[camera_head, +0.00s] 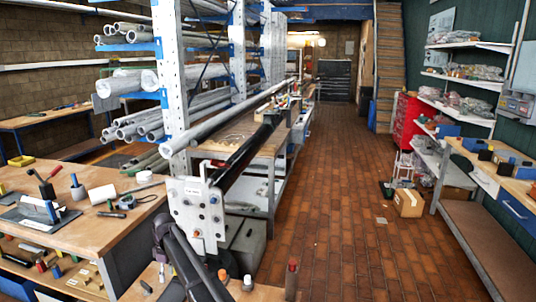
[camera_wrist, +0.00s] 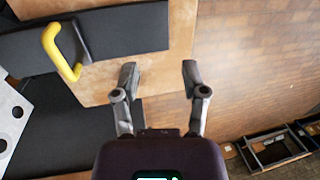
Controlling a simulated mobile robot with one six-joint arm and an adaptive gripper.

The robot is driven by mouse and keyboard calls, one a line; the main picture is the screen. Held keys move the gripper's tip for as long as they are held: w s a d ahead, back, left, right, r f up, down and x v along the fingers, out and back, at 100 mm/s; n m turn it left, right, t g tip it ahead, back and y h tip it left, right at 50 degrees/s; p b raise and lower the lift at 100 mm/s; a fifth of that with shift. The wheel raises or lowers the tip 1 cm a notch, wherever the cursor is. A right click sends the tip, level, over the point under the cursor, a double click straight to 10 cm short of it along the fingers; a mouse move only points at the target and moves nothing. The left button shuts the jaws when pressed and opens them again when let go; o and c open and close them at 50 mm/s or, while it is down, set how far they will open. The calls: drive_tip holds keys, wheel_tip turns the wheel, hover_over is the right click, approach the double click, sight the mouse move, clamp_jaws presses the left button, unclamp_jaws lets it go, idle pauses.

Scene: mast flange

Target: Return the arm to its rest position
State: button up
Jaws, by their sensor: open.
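My gripper (camera_wrist: 159,73) is open in the wrist view, with its two grey fingers apart and nothing between them. A wooden surface shows behind the fingertips. In the head view my dark arm (camera_head: 190,262) comes up at the bottom, in front of a white flange plate (camera_head: 199,208) with bolts and holes. I cannot make out the gripper in the head view. A white plate with holes (camera_wrist: 13,118) also shows at the left edge of the wrist view.
A long dark tube (camera_head: 245,155) runs back from the flange plate. In the wrist view, a yellow handle (camera_wrist: 66,52) sits on dark material left of my gripper. Benches stand on both sides; the tiled aisle (camera_head: 345,200) is mostly clear. A cardboard box (camera_head: 408,203) stands right.

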drive_tip(key=s+d+f+m+b, duration=0.2)
drive_tip(key=d+m, duration=0.1)
drive_tip(key=d, duration=0.7)
drive_tip(key=s+d+f+m+t+b, duration=0.1)
drive_tip(key=d+f+m+b, duration=0.1)
drive_tip(key=d, duration=0.8)
drive_tip(key=s+d+f+m+b, duration=0.1)
drive_tip(key=s+d+f+m, duration=0.15)
drive_tip(key=d, duration=0.75)
drive_tip(key=s+d+f+m+b, duration=0.1)
drive_tip(key=s+d+m+b, duration=0.15)
drive_tip(key=s+d, duration=0.4)
drive_tip(key=s+d+f+m+t+b, duration=0.1)
drive_tip(key=s+d+f+m, duration=0.15)
drive_tip(key=d, duration=0.65)
drive_tip(key=s+d+f+m+b, duration=0.1)
drive_tip(key=s+d+m+b, duration=0.15)
drive_tip(key=s+d, duration=0.35)
wheel_tip(320, 180, up, 17)
drive_tip(key=w+p, duration=0.1)
drive_tip(key=p, duration=1.6)
drive_tip(key=shift+d+r+p, duration=0.2)
drive_tip(key=shift+d+p, duration=0.15)
drive_tip(key=shift+p, duration=0.05)
